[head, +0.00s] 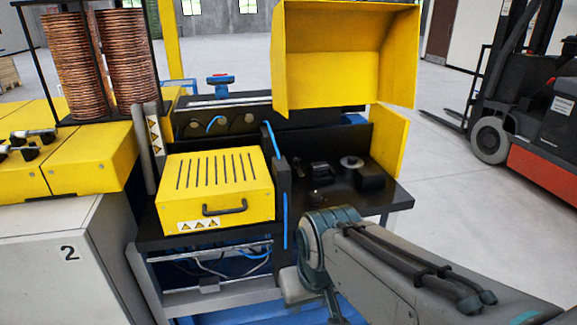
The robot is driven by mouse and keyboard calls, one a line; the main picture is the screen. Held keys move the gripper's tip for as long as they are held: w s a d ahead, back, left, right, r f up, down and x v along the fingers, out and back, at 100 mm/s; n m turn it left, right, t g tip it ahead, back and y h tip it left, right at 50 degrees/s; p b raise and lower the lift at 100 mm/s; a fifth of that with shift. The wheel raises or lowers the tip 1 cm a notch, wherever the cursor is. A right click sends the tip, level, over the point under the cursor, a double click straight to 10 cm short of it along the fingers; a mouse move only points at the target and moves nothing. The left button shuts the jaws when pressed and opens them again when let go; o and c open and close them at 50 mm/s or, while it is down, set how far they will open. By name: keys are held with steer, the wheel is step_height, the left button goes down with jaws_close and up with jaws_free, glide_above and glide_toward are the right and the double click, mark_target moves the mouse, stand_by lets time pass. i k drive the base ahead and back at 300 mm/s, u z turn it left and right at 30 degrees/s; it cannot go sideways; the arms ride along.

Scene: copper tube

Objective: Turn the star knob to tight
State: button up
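My arm (400,270) reaches in from the lower right, and its bent joint is in front of the machine bench. My gripper's fingers do not show in the head view. The black machine parts (320,168) sit on the dark bench under the raised yellow hood (335,55). Beside them is a round part with a grey top (352,162). A small dark part (314,196) lies nearer the front edge, just above my arm. I cannot tell which of these is the star knob, or how it is turned.
A yellow slotted cover with a handle (215,185) is left of the black parts, with a blue-edged upright (275,170) between. Copper coils (125,55) stand at the upper left. A forklift (520,100) is at the right. Open floor lies between bench and forklift.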

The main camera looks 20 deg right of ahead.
mark_target(296, 161)
steer(key=u, duration=0.05)
steer(key=k, duration=0.6)
steer(key=z, duration=0.65)
steer(key=i, duration=1.3)
steer(key=u, duration=0.45)
